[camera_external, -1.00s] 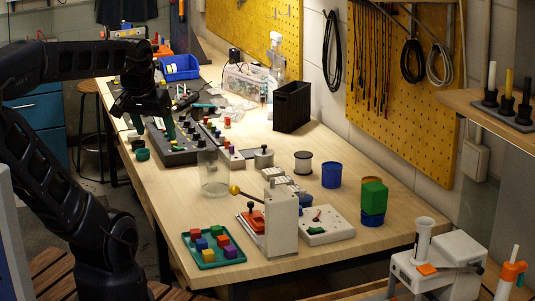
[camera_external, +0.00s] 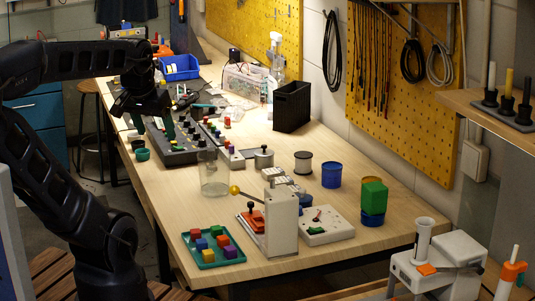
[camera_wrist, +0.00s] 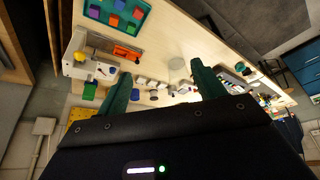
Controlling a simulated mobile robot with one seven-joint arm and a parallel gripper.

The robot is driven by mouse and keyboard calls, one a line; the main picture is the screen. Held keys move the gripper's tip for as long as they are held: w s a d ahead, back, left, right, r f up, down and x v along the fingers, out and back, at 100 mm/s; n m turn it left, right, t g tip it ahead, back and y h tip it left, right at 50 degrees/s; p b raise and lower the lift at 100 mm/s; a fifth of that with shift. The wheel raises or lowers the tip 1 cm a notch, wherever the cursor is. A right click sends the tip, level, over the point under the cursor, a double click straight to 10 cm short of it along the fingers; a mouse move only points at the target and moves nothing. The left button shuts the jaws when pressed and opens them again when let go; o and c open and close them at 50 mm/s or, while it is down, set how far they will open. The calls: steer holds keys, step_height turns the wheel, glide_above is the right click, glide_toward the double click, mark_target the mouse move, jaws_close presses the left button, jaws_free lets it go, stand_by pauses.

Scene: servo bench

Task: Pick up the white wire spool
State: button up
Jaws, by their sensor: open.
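A small spool (camera_external: 303,162) with pale flanges and a dark-looking middle stands upright on the wooden bench, left of the blue cylinder; it is the only spool-like thing I can make out. In the wrist view, a small dark-and-pale round thing (camera_wrist: 153,95) between the fingers may be the same spool, but it is too small to be sure. My gripper (camera_external: 153,125) is over the far left part of the bench, well away from the spool. Its green fingers (camera_wrist: 160,75) are apart, with nothing held between them.
A clear glass jar (camera_external: 214,180), blue cylinder (camera_external: 331,175), black bin (camera_external: 292,106) and white lever device (camera_external: 283,222) stand around the spool. A green tray (camera_external: 205,262) of coloured blocks lies at the near edge. The bench right of the jar has some bare wood.

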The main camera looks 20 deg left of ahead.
steer(key=w+d+r+n+g, duration=0.1)
steer(key=w+r, duration=0.2)
steer(key=w, duration=0.5)
steer(key=w+d+r+n, duration=0.1)
steer(key=w+r, duration=0.1)
steer(key=w, duration=0.6)
steer(key=n+g, duration=0.4)
steer(key=n, duration=0.1)
glide_above(304, 154)
steer(key=s, duration=0.1)
steer(key=f, duration=2.2)
steer(key=shift+s+a+f, duration=0.1)
steer(key=shift+a+f, duration=0.05)
steer(key=shift+a, duration=0.15)
steer(key=shift+w+d+f, duration=0.1)
steer(key=shift+w+f, duration=0.15)
steer(key=shift+f, duration=0.3)
step_height(304, 154, down, 5)
steer(key=shift+r, duration=0.1)
steer(key=shift+w+d+f, duration=0.1)
steer(key=shift+w+f, duration=0.05)
steer(key=shift+f, duration=1.3)
steer(key=shift+w+d+f, duration=0.1)
steer(key=shift+f, duration=1.3)
steer(key=c, duration=0.9)
